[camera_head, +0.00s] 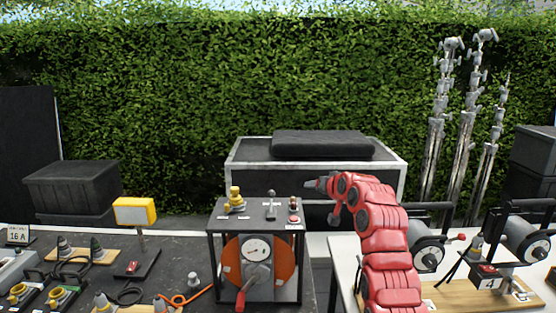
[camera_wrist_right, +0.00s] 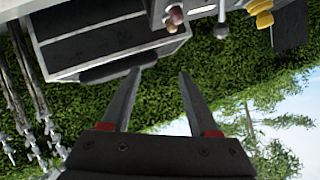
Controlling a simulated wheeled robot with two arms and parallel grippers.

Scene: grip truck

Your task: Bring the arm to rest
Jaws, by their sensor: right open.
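My red right arm rises from the bottom right of the head view and bends to the left. Its gripper (camera_head: 322,184) points left, level with the top of the black-framed panel box and just right of it. In the right wrist view the two fingers of the gripper (camera_wrist_right: 156,95) stand apart with nothing between them. My left gripper shows in neither view.
The panel box (camera_head: 255,222) with yellow knob, levers and gauge stands close left of my arm. A grey case (camera_head: 395,165) is behind. Reels (camera_head: 428,258) stand on the right table. A yellow lamp (camera_head: 135,211) and connectors are on the dark left table.

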